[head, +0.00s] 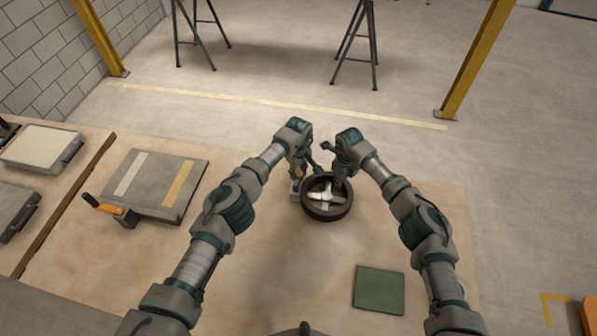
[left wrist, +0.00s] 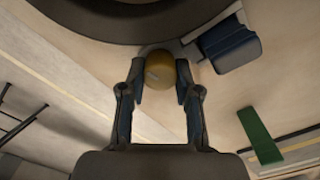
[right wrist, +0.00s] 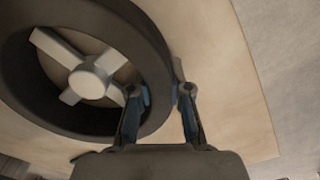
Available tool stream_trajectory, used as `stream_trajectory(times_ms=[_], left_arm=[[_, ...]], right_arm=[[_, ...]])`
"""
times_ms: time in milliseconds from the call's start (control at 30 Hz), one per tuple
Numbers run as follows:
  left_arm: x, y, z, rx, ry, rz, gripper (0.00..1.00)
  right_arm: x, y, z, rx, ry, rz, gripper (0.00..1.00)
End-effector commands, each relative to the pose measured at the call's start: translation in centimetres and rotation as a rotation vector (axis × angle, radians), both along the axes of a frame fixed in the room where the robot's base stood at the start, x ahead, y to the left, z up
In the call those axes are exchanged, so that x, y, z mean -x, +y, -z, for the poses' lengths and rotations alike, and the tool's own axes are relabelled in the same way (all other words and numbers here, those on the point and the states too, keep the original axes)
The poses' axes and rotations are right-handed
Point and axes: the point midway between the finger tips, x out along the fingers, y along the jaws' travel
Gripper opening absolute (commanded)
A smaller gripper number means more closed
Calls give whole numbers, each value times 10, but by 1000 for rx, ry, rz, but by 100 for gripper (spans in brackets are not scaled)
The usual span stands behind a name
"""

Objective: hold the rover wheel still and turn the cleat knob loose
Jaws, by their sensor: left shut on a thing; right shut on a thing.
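The rover wheel (head: 346,209) lies flat on the table, a dark ring with pale spokes and a pale hub (right wrist: 90,81). My right gripper (head: 340,178) is shut on the wheel's rim; in the right wrist view the rim (right wrist: 153,60) passes between the fingers. The cleat knob (left wrist: 160,67) is a round, brass-coloured knob beside the wheel. My left gripper (left wrist: 161,82) is shut on it, one finger on each side.
A green square mat (head: 379,289) lies front right. The wood around the wheel is clear. Trestles (head: 358,45) and yellow posts (head: 476,60) stand beyond the table.

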Motion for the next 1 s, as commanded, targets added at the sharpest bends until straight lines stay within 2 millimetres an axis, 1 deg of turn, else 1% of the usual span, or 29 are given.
stream_trajectory(times_ms=[167,200,267,767,867,1000], left_arm=[[0,-2,-1,4,-3,4,0],[0,-2,-1,4,-3,5,42],[0,-2,-1,4,-3,5,57],[0,-1,0,2,-1,26,58],[0,-1,0,2,-1,91,58],[0,-1,0,3,1,267,58]], right_arm=[[1,2,0,-3,1,-5,0],[1,2,0,-3,1,-5,0],[1,2,0,-3,1,-5,0],[0,1,0,-1,0,-2,0],[0,1,0,-1,0,-2,0],[0,1,0,-1,1,-2,0]])
